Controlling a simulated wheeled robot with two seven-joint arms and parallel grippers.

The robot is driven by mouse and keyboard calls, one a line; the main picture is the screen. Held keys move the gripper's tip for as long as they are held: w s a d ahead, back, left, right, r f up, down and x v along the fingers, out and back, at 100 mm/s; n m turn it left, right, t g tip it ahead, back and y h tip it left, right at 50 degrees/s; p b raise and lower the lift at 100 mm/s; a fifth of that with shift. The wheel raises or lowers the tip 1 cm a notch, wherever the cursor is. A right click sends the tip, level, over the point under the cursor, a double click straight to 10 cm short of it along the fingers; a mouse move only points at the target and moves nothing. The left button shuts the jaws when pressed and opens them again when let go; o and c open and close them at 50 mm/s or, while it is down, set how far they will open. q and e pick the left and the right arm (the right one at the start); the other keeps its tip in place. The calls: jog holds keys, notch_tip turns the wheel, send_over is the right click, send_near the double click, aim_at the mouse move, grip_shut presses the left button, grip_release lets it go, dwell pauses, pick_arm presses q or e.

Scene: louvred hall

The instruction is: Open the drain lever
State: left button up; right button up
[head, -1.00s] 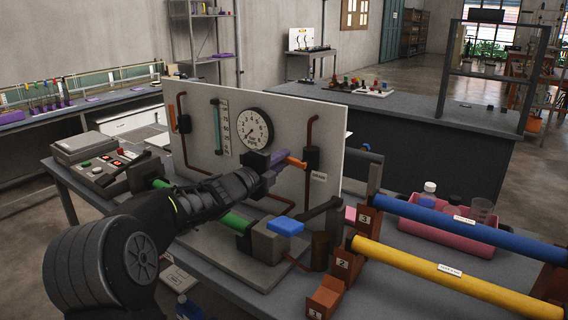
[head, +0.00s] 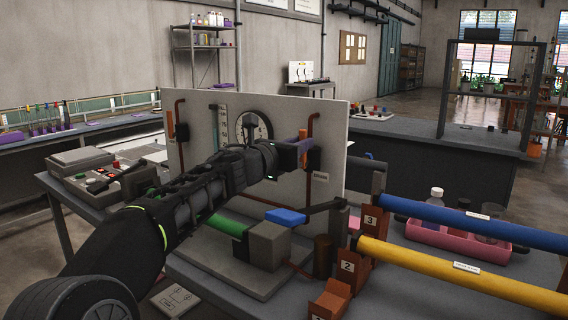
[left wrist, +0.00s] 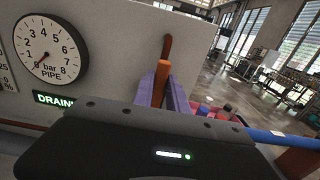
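The drain lever is an orange handle (head: 302,136) on the upright panel (head: 335,135), beside the brown pipe. It points up in the head view, and in the left wrist view the orange bar (left wrist: 161,78) stands near vertical. My left gripper (head: 300,149) reaches across the panel front, its purple fingers on either side of the lever, seemingly closed on it. The fingers also show in the left wrist view (left wrist: 168,95); their contact is partly hidden. A DRAIN sign (left wrist: 53,99) glows green by the gauge (left wrist: 50,48). My right gripper is out of view.
Below my left arm are a green pipe (head: 226,222) and a grey block (head: 268,246) with a blue pad (head: 286,216). Blue (head: 450,214) and yellow (head: 460,276) pipes lie on numbered brown rests to the right. A pink tray (head: 460,236) stands behind them.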

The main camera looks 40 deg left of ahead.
pick_arm(q)
jog(key=o, duration=0.5)
jog(key=shift+s, duration=0.1)
jog(key=shift+s+b, duration=0.4)
jog(key=shift+s, duration=3)
jog(key=shift+s+d, duration=0.15)
jog(key=shift+s, duration=3.75)
